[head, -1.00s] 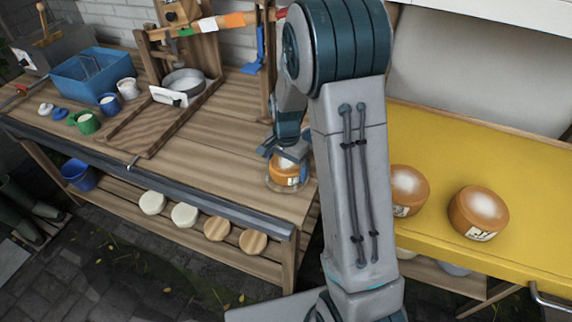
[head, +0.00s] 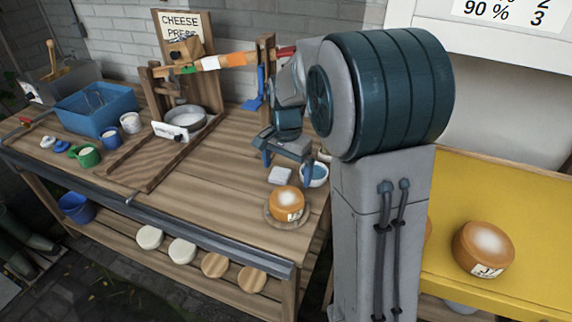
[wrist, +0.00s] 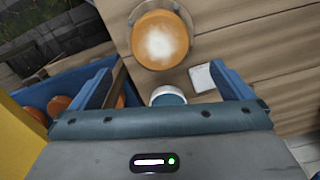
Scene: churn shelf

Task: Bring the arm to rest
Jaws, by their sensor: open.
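My gripper (head: 287,160) is open and empty, raised above the right end of the wooden bench (head: 215,171). In the wrist view its two blue fingers (wrist: 166,85) stand wide apart with nothing between them. An orange cheese wheel (head: 287,203) with a pale top and a label sits on a round plate at the bench's front right, clear of the fingers. The wheel also shows in the wrist view (wrist: 160,40). My arm hides part of the bench's right end and of the yellow table.
A small white block (head: 281,175) and a blue-and-white bowl (head: 314,174) lie near the gripper. A cheese press (head: 181,60) stands behind, left. Another cheese wheel (head: 483,249) sits on the yellow table (head: 495,190). A blue tub (head: 95,108) and cups stand at the left.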

